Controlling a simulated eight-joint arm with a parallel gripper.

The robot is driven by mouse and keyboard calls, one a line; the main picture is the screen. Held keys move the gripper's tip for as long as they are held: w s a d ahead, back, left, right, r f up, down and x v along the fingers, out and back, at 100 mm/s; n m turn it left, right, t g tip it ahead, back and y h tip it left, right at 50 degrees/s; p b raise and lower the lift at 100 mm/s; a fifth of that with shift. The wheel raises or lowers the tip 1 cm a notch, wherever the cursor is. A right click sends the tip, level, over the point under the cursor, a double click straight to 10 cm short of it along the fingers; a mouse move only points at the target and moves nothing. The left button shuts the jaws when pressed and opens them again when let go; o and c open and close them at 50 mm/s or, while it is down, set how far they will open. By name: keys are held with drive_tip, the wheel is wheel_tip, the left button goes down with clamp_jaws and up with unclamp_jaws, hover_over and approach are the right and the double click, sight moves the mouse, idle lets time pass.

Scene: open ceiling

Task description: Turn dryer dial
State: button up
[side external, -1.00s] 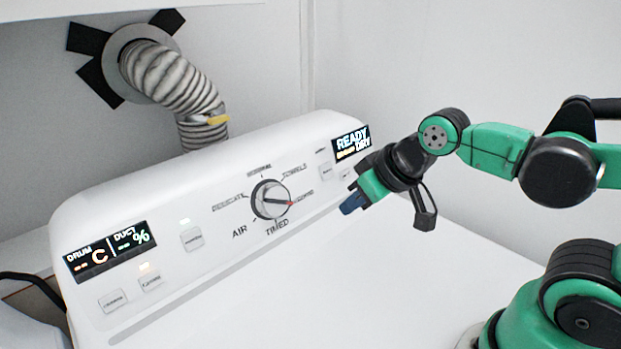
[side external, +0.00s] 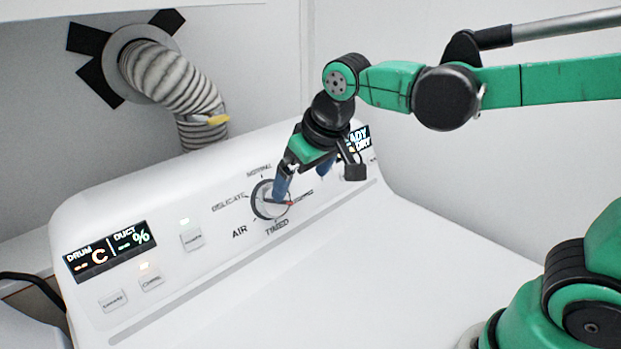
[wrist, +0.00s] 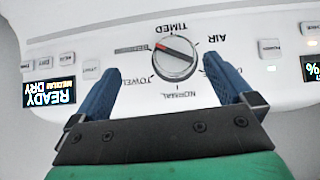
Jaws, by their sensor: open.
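The dryer dial (side external: 266,207) is a round silver-grey knob with a red pointer mark on the white control panel. In the side view its pointer faces right, and a blue finger covers part of it. In the wrist view the whole dial (wrist: 175,60) shows ahead of the fingertips, its red mark toward the upper left. My gripper (side external: 302,180) is open in front of the dial, with one blue finger in line with it. In the wrist view my gripper (wrist: 167,82) has its fingers spread wide on either side of the dial. I cannot tell whether a finger touches it.
The white control panel carries a lit display (side external: 110,250) at left and several buttons, one a small square button (side external: 192,239). My arm partly hides the READY DRY display (side external: 360,139). A ribbed duct (side external: 170,75) rises behind. The dryer's white top (side external: 330,285) is clear.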

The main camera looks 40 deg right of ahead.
sight(263, 206)
drive_tip(key=shift+g, duration=0.3)
drive_tip(key=shift+w+a+f, duration=0.25)
drive_tip(key=shift+w+f, duration=0.55)
drive_tip(key=shift+f, duration=0.15)
drive_tip(key=shift+w+a+f, duration=0.25)
drive_tip(key=shift+w+f, duration=0.55)
drive_tip(key=shift+f, duration=0.1)
drive_tip(key=shift+w+a+f, duration=0.25)
drive_tip(key=shift+w+f, duration=0.55)
drive_tip(key=shift+f, duration=0.15)
drive_tip(key=c, duration=1.1)
drive_tip(key=shift+c, duration=0.2)
